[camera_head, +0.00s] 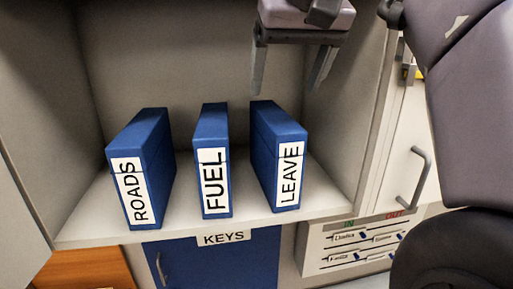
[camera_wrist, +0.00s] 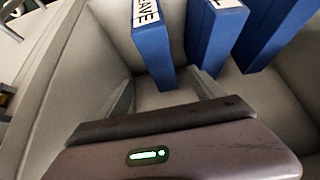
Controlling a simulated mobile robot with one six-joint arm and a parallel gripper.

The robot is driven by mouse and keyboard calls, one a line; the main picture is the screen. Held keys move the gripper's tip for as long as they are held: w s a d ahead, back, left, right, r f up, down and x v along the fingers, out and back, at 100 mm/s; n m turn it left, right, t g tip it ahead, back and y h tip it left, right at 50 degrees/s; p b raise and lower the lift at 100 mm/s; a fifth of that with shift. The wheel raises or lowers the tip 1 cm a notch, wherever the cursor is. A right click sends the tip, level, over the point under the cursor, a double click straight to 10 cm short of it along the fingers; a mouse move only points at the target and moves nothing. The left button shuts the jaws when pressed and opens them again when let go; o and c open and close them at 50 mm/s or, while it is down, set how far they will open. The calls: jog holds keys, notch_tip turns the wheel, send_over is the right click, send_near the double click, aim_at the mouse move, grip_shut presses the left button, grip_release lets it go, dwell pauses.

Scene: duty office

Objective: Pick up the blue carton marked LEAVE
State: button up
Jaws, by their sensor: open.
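The blue carton marked LEAVE (camera_head: 277,150) stands upright at the right of a row of blue cartons on a pale shelf (camera_head: 310,190). My gripper (camera_head: 290,88) is open and empty above it, with its fingers pointing down. In the head view the fingertips end a little above the carton's top and do not appear to touch it. In the wrist view the LEAVE carton (camera_wrist: 152,48) appears beyond the fingers (camera_wrist: 163,88), upside down, with its label partly cut off by the top edge.
Blue cartons marked FUEL (camera_head: 214,160) and ROADS (camera_head: 142,168) stand to the left, with gaps between them. The shelf's right side wall (camera_head: 345,120) is close to the LEAVE carton. Below are a blue KEYS cabinet (camera_head: 215,262) and an IN/OUT board (camera_head: 350,245).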

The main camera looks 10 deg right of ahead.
aim_at(277, 118)
jog(key=x, duration=1.1)
jog(key=shift+s+a+f, duration=0.15)
jog(key=shift+s+f, duration=0.05)
jog(key=shift+f, duration=0.25)
jog(key=shift+w+d+f, duration=0.2)
jog(key=shift+w+f, duration=0.1)
jog(key=shift+w, duration=0.1)
jog(key=shift+s+a+r, duration=0.1)
jog(key=shift+s+a, duration=0.05)
jog(key=shift+s, duration=0.05)
jog(key=c, duration=1.1)
grip_shut()
